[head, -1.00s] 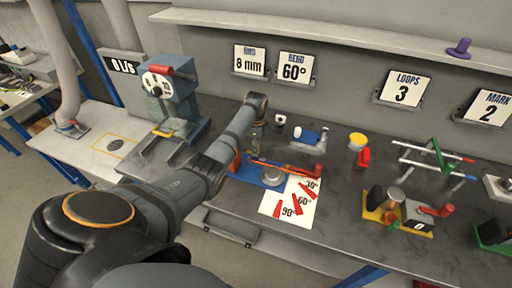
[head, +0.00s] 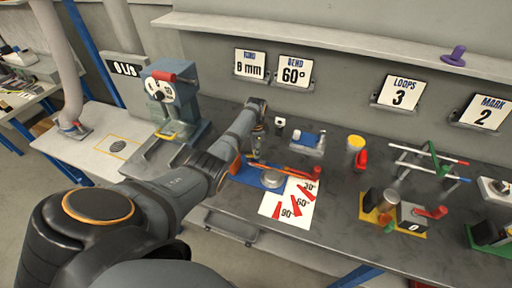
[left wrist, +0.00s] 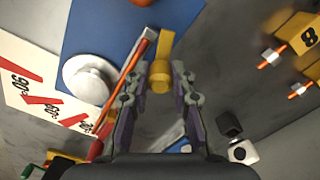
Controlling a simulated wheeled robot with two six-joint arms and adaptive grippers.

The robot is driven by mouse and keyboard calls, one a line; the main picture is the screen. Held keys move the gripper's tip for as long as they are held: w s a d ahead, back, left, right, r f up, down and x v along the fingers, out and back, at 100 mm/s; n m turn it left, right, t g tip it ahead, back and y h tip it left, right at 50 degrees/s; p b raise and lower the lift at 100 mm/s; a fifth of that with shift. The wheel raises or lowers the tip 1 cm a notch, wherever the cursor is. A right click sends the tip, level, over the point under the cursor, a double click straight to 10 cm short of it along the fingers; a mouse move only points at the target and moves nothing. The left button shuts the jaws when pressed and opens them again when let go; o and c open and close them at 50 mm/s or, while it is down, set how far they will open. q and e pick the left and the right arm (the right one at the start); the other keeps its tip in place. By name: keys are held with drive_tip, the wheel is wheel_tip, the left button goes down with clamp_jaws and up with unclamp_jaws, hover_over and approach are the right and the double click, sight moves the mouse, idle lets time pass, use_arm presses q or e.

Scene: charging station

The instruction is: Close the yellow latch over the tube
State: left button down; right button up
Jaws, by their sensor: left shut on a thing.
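The yellow latch (left wrist: 166,45) shows in the left wrist view as a short bar with a rounded end. My left gripper (left wrist: 160,80) is shut on that rounded end; in the head view the gripper (head: 257,154) points down over the bending jig. The orange-red tube (left wrist: 138,62) runs slantwise just left of the latch, past a round metal disc (left wrist: 90,80) on the blue plate (left wrist: 85,30). In the head view the tube (head: 293,171) lies behind the disc (head: 271,181). The latch cannot be made out there. My right gripper is not in view.
A white angle card (head: 277,207) with red marks lies in front of the jig. A grey machine with a dial (head: 170,92) stands left. A blue-and-white device (head: 308,142), a yellow-topped cylinder (head: 355,145) and a tube rack (head: 430,160) stand right. The front bench is partly clear.

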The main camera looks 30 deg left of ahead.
use_arm(q)
drive_tip(key=n+p, duration=0.1)
drive_tip(key=n, duration=0.1)
drive_tip(key=shift+r+n, duration=0.2)
drive_tip(key=shift+n, duration=0.2)
drive_tip(key=n+p, duration=0.1)
drive_tip(key=n, duration=0.2)
drive_tip(key=shift+d+f+n+p, duration=0.1)
drive_tip(key=shift+n+p, duration=0.2)
drive_tip(key=shift+n, duration=0.1)
drive_tip(key=n+p, duration=0.1)
drive_tip(key=n, duration=0.2)
drive_tip(key=shift+n, duration=1.9)
drive_tip(key=shift+f, duration=0.1)
drive_tip(key=c, duration=1.1)
unclamp_jaws()
